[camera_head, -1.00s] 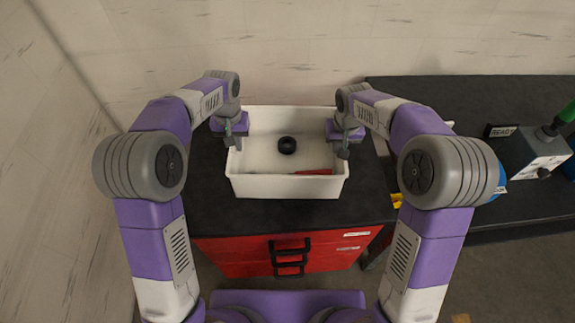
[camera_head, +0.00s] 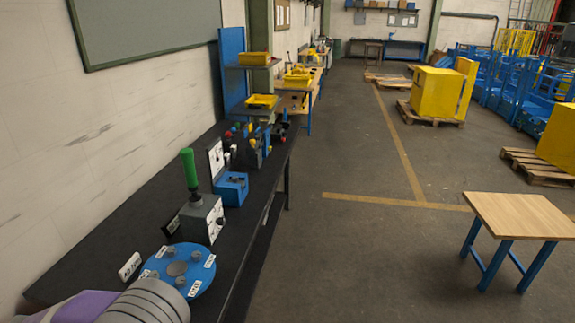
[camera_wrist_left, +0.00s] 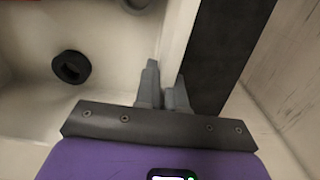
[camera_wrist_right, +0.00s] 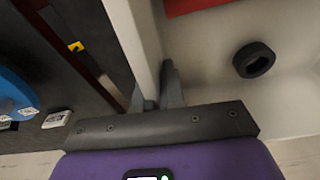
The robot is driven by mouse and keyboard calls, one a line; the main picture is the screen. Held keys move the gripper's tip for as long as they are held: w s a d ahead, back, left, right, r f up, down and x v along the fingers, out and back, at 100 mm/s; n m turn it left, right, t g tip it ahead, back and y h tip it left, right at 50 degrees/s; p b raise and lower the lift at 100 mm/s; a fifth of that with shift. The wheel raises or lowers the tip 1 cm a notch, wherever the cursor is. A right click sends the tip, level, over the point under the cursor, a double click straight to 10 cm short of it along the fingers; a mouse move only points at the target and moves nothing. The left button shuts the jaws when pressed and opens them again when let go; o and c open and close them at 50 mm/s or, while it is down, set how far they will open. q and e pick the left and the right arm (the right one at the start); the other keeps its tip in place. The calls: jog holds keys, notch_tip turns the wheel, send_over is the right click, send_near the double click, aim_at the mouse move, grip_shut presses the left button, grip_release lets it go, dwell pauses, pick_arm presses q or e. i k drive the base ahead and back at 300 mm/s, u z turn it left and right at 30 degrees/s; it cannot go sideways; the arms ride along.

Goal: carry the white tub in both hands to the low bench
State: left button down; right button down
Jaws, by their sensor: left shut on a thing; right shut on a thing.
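The white tub shows only in the wrist views now, in the left wrist view (camera_wrist_left: 30,115) and the right wrist view (camera_wrist_right: 195,60). My left gripper (camera_wrist_left: 165,88) is shut on one tub wall. My right gripper (camera_wrist_right: 157,88) is shut on the opposite wall. A black ring (camera_wrist_left: 72,67) lies inside the tub, and it also shows in the right wrist view (camera_wrist_right: 254,60). A red piece (camera_wrist_right: 195,5) lies in it too. Whether the tub touches the dark top below, I cannot tell. A low bench (camera_head: 520,215) with a wooden top and blue legs stands at the right in the head view; its visible top is bare.
A long black workbench (camera_head: 110,225) runs along the left wall, bearing a blue disc (camera_head: 180,268), a green-handled grey box (camera_head: 203,218) and a blue block (camera_head: 231,188). Open floor (camera_head: 340,250) lies between it and the low bench. Yellow crates (camera_head: 438,92) stand on pallets farther back.

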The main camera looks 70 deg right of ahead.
aim_at(522, 213)
jog(key=z, duration=0.45)
jog(key=k, duration=0.55)
jog(key=z, duration=0.85)
jog(key=k, duration=0.7)
jog(key=z, duration=1.4)
jog(key=i, duration=0.55)
jog(key=z, duration=1.15)
jog(key=i, duration=0.55)
jog(key=z, duration=1)
jog(key=i, duration=2.9)
jog(key=u, duration=0.25)
